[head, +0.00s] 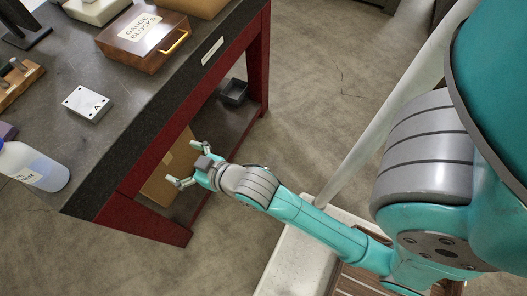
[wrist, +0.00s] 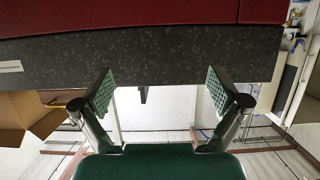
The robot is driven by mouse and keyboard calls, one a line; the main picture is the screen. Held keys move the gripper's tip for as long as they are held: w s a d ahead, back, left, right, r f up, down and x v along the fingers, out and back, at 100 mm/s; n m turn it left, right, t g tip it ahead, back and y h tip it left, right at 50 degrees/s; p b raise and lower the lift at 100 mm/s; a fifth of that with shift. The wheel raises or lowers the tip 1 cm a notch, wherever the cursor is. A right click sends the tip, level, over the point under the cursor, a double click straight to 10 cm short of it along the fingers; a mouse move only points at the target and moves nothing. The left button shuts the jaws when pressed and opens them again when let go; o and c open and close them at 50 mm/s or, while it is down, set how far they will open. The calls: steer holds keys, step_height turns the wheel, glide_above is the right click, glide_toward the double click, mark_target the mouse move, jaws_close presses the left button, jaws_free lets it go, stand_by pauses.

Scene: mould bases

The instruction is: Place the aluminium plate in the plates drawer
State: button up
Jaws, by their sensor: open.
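My gripper (head: 184,164) is open and empty, outside the bench's front edge and to the lower right of the plate. In the wrist view my gripper's two green-padded fingers (wrist: 160,92) are spread wide with nothing between them. The plate does not show in the wrist view. I cannot identify a plates drawer in either view.
A brown "GAUGE BLOCKS" box (head: 143,40) stands behind the plate. A bottle (head: 34,167) stands at the bench's near left corner. Below are a red frame (head: 257,60), a cardboard box (head: 170,168) and a black bin (head: 234,92). Floor right of the bench is open.

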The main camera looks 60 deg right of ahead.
steer(key=s+f, duration=0.3)
steer(key=s, duration=1.1)
steer(key=shift+f, duration=0.2)
steer(key=shift+o, duration=0.2)
steer(key=f+v, duration=0.1)
steer(key=v, duration=1.3)
steer(key=shift+s+f+t, duration=0.2)
steer(key=shift+s+t, duration=0.2)
steer(key=shift+s, duration=0.1)
steer(key=shift+a, duration=0.1)
